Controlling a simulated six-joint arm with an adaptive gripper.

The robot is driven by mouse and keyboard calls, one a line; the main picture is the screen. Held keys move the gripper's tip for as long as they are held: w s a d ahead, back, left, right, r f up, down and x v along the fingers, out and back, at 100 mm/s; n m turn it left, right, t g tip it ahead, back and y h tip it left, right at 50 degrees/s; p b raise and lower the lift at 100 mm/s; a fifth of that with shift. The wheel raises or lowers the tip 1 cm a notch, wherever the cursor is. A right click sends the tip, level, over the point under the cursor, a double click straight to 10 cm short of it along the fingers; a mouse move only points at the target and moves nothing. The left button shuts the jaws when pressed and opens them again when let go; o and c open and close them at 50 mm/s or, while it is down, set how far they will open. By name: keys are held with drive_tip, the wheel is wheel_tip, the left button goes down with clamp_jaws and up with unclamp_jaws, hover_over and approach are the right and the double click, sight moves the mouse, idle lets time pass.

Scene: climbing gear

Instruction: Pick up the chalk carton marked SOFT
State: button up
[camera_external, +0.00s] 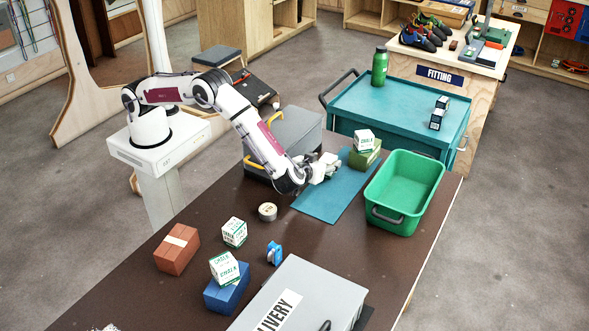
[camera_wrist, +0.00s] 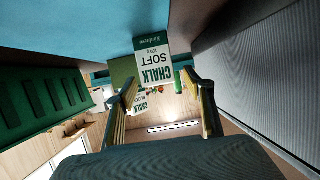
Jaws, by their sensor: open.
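The chalk carton marked SOFT (camera_wrist: 152,58) is white and green. It shows ahead of my gripper (camera_wrist: 160,84) in the wrist view, its lettering upside down. My gripper (camera_external: 332,165) is just left of the block, low over the mat. Its fingers are spread and nothing is held. I cannot tell how far the fingertips are from the carton.
A green bin (camera_external: 407,180) stands right of the block. A grey toolbox (camera_external: 285,135) with yellow handles is behind my wrist. A tape roll (camera_external: 267,211) lies on the table.

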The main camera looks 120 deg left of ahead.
drive_tip(key=shift+x, duration=1.4)
drive_tip(key=shift+w, duration=0.1)
drive_tip(key=c, duration=1.3)
